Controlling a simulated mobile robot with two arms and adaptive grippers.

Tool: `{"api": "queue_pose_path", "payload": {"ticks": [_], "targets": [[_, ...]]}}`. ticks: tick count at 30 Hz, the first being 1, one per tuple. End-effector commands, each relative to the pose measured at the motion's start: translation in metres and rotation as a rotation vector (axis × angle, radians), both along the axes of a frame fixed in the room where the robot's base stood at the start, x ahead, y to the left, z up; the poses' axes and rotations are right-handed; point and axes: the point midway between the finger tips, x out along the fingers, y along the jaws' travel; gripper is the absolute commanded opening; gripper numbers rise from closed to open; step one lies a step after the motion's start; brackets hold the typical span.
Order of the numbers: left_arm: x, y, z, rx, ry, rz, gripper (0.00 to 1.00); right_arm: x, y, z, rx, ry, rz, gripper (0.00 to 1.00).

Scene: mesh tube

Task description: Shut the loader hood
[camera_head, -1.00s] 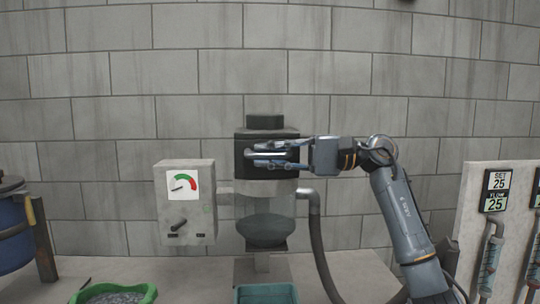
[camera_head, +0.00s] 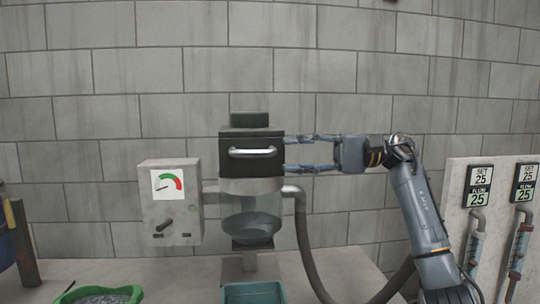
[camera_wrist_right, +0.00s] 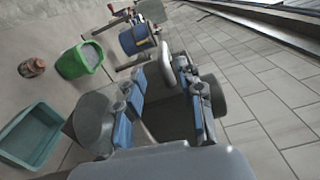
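The loader hood (camera_head: 235,166) is a dark box with a pale horizontal bar handle (camera_head: 252,152) on its front. It sits upright on the grey collar of the loader (camera_head: 245,187), with no gap seen at its lower edge. My right gripper (camera_head: 290,154) is open and empty at the right side of the hood, its fingers pointing left; I cannot tell whether the tips touch it. In the right wrist view the open fingers (camera_wrist_right: 168,98) spread with the dark hood between and beyond them, and the handle (camera_wrist_right: 180,62) shows past them. My left gripper is not in view.
A grey control box (camera_head: 170,228) with a dial stands left of the loader. A hose (camera_head: 303,235) hangs at its right. A green tub (camera_head: 100,293) and a teal bin (camera_head: 255,293) stand in front. A flow-meter panel (camera_head: 462,190) is at the right.

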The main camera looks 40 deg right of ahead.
Motion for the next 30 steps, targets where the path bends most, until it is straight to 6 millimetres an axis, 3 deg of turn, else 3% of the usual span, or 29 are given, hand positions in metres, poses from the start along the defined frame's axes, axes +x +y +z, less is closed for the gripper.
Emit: {"api": "queue_pose_path", "payload": {"ticks": [3,9,26,30], "targets": [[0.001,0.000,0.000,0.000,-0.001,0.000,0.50,-0.009,-0.018,0.000,0.001,0.002,-0.002,0.37],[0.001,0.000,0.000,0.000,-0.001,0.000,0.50,-0.017,-0.031,-0.001,0.000,0.001,0.000,0.37],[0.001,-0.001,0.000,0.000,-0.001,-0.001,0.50,-0.017,-0.031,-0.001,0.000,0.001,0.000,0.37],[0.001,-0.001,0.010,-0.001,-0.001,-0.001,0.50,-0.017,-0.031,0.009,0.000,0.000,0.000,0.37]]}}
